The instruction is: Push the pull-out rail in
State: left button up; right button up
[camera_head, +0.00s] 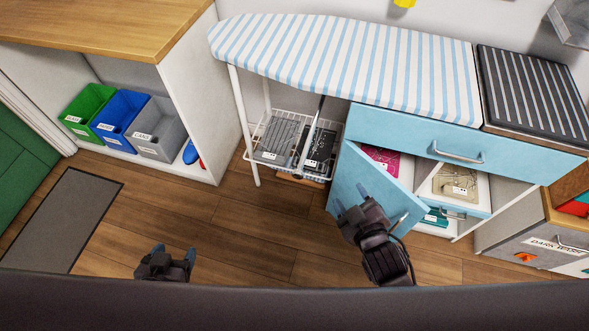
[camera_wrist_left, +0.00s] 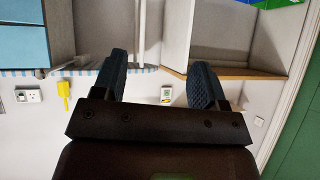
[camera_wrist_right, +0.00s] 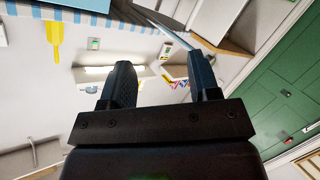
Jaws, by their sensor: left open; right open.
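I cannot pick out the pull-out rail with certainty. A thin grey bar (camera_head: 312,131) slants down from under the striped ironing board (camera_head: 345,60) across the wire basket; I cannot tell whether it is the rail. My right gripper (camera_head: 353,200) is open and empty, in front of the open blue cabinet door (camera_head: 372,185); I cannot tell if they touch. A slim bar (camera_wrist_right: 165,25) runs close by one right finger in the right wrist view. My left gripper (camera_head: 174,250) is open and empty above the floor at lower left, away from the furniture.
A white wire basket (camera_head: 258,162) holds grey items under the board. Blue drawer front (camera_head: 420,128) and shelves with folded cloth (camera_head: 456,182) stand at right. Green, blue and grey bins (camera_head: 155,140) sit in the left shelf unit. A grey mat (camera_head: 65,220) lies on open wooden floor.

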jog(key=a+f+n+y, duration=0.1)
jog(key=a+f+n, duration=0.1)
jog(key=a+n, duration=0.2)
jog(key=n+t+y, duration=0.1)
jog(key=n+y, duration=0.3)
jog(key=n, duration=0.6)
send_near(299, 178)
jog(key=w, duration=0.2)
jog(key=x, duration=0.6)
jog(key=a+b+x, duration=0.1)
jog(key=x, duration=0.2)
jog(key=shift+s, duration=0.2)
jog(key=shift+x, duration=0.85)
pick_arm(q)
jog(key=shift+w+d+f, duration=0.15)
jog(key=shift+f, duration=0.35)
pick_arm(e)
jog(key=shift+d+r, duration=0.1)
jog(key=shift+c, duration=0.5)
jog(key=shift+c, duration=1.1)
grip_shut()
